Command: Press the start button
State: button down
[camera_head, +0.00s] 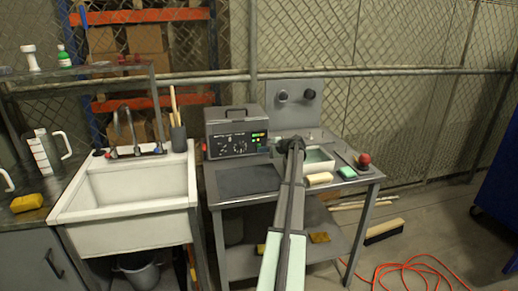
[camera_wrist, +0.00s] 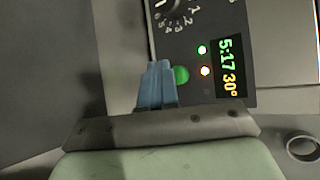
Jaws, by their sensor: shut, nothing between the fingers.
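The thruster tank machine (camera_head: 232,115) is a grey box with a dark front panel on the metal table. In the wrist view its panel (camera_wrist: 222,20) shows a numbered dial (camera_wrist: 168,4), two small lit lamps and a display (camera_wrist: 232,68) reading 5:17 and 30°. A round green button (camera_wrist: 182,74), apparently the start button, shows just right of my gripper's blue fingertips (camera_wrist: 159,66). The fingers are shut and empty and overlap the button's left edge in the picture. I cannot tell whether they touch it. In the head view my gripper (camera_head: 291,145) is right of the machine, its fingers unclear.
A dark mat (camera_head: 248,179) lies in front of the machine. A sink (camera_head: 132,186) stands to the left. An orange cord (camera_head: 410,268) lies on the floor.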

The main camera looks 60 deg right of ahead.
jog(key=shift+s+a, duration=1.65)
